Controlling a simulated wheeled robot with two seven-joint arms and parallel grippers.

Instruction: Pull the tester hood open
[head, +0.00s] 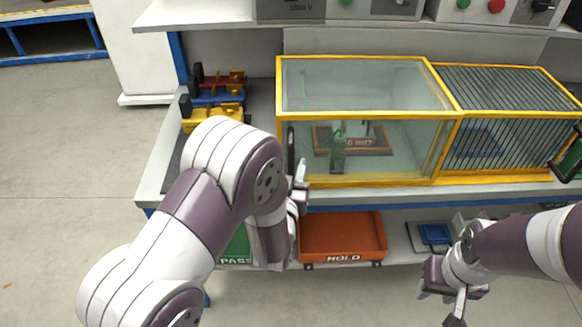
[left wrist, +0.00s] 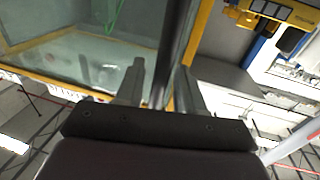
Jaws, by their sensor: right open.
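The tester hood (head: 365,117) is a clear box with a yellow frame on the bench; its front pane looks closed. A dark upright bar handle (head: 291,150) is at the left end of its front. In the left wrist view the handle (left wrist: 177,45) runs between the two fingers of my left gripper (left wrist: 160,80). These fingers are apart, with a visible gap on the left of the bar. In the head view my left gripper (head: 299,180) is at the handle's lower part. My right gripper (head: 450,300) is open and empty, low at the right, away from the hood.
A barred yellow cage (head: 510,90) adjoins the hood on the right. Inside the hood are a brown tray (head: 378,141) and a green item (head: 338,152). Yellow, blue and red fixtures (head: 215,105) stand at the left. An orange HOLD bin (head: 342,235) is on the lower shelf. Floor is clear at left.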

